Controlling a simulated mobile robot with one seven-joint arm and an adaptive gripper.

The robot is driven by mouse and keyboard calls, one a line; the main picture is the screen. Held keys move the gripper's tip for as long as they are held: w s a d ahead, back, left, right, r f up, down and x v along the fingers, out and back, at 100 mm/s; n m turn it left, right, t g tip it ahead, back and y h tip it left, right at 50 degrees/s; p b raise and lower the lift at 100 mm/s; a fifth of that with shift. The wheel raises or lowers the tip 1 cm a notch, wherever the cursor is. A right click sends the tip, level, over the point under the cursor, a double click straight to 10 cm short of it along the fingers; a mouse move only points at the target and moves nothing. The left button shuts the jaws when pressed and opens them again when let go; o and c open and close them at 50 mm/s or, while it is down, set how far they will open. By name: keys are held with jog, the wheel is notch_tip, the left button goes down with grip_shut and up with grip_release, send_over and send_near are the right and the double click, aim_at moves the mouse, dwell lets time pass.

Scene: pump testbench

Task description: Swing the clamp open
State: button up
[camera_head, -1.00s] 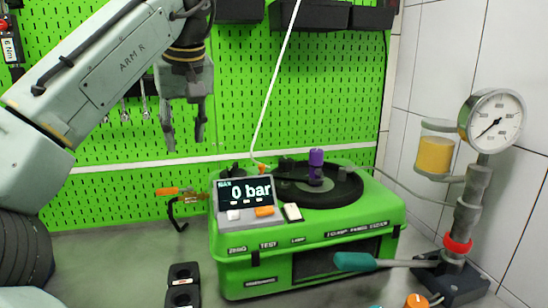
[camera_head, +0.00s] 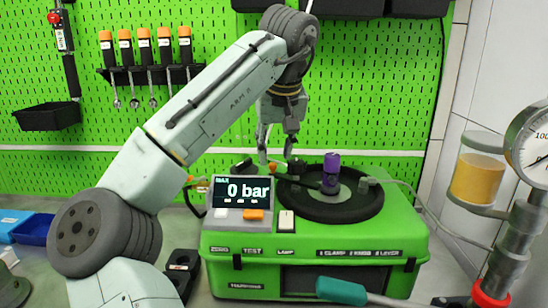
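The green test bench (camera_head: 330,238) stands on the table, with a round black plate (camera_head: 345,205) on its top. A purple cylinder (camera_head: 331,172) stands upright on this plate. A dark part that looks like the clamp (camera_head: 300,181) lies just left of the cylinder and reaches towards it. Its exact shape is partly lost against the black plate, and I cannot tell whether it touches the cylinder. My gripper (camera_head: 276,154) points down above the back left of the bench top, close above and left of the clamp. Its fingers are apart with nothing between them.
A display (camera_head: 242,191) reading 0 bar stands at the bench's front left. A teal-handled lever (camera_head: 342,291) crosses in front. A pressure gauge (camera_head: 535,150) and yellow cup (camera_head: 477,178) stand at right. A thin hose (camera_head: 418,203) runs rightwards from the plate.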

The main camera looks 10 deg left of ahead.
aim_at(273, 164)
jog(key=shift+x, duration=1.65)
grip_shut()
